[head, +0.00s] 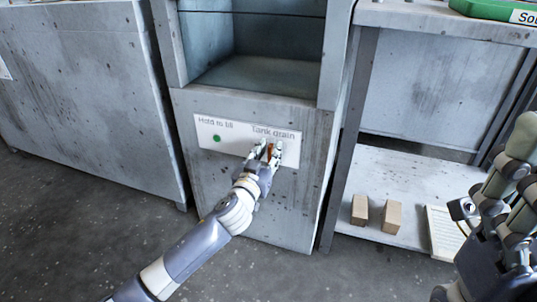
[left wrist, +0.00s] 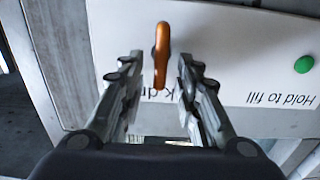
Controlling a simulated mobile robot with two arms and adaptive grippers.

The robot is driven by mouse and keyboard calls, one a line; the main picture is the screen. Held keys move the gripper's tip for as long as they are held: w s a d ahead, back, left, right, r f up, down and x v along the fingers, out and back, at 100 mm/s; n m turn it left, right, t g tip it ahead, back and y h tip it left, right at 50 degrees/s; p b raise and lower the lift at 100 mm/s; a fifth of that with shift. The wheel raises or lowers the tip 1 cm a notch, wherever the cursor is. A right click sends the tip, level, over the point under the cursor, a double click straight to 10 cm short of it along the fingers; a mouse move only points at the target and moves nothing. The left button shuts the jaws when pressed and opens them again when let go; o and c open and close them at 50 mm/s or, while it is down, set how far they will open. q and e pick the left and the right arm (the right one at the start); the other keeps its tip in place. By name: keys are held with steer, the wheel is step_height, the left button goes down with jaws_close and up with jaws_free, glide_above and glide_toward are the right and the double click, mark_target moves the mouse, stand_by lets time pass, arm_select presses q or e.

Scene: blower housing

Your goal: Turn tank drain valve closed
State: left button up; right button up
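The tank drain valve is an orange handle (head: 270,149) on a white panel (head: 225,142), below the words "Tank drain". In the left wrist view the handle (left wrist: 161,55) shows as an upright bar, long side along the picture's height. My left gripper (head: 264,152) is at the handle, and its fingers (left wrist: 159,68) are open, one on each side of it. A gap shows on both sides in the wrist view, so neither finger seems to touch it. The fingers partly hide the handle in the head view. My right gripper (head: 505,165) is at the right edge, away from the panel.
A green button (head: 217,138) marked "Hold to fill" is left of the valve. The panel is on a grey cabinet with an open recess (head: 262,75) above. At right, a shelf (head: 390,175) bears two brown blocks (head: 376,214). A grey cabinet (head: 90,100) stands at left.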

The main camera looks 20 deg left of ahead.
arm_select(q)
steer(key=shift+c, duration=0.2)
jaws_close()
